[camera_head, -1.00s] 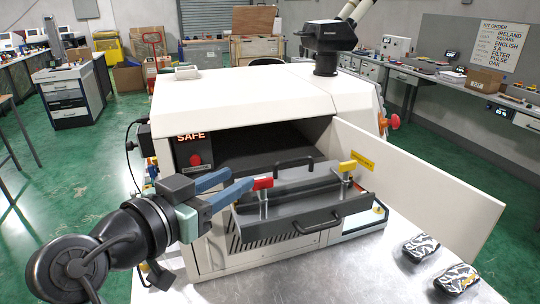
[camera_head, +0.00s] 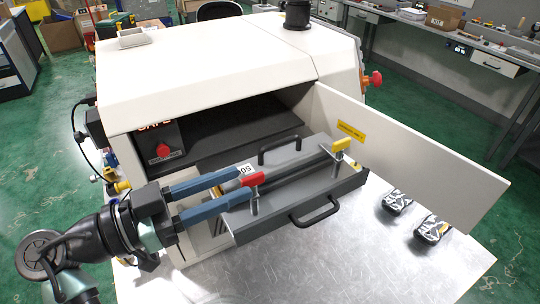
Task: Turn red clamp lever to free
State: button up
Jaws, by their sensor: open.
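The red clamp lever (camera_head: 252,180) sits on a post at the left part of the grey drawer tray (camera_head: 285,222), which is pulled out of the white machine (camera_head: 215,65). My gripper (camera_head: 244,186) reaches in from the left with two blue fingers spread apart. One fingertip is behind the lever and the other is in front of and below it. I cannot tell whether either finger touches the lever. A yellow clamp lever (camera_head: 341,145) stands on a post at the tray's right part. A small label reading 50 shows beside the red lever.
The machine's white door (camera_head: 410,155) stands open to the right. A red button (camera_head: 163,150) is on the left panel.

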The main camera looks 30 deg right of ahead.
jog(key=d+p, duration=0.2)
jog(key=d, duration=0.5)
jog(key=shift+w+r, duration=0.1)
jog(key=shift+w, duration=0.05)
jog(key=shift+w+d, duration=0.1)
jog(key=shift+d, duration=0.1)
grip_shut()
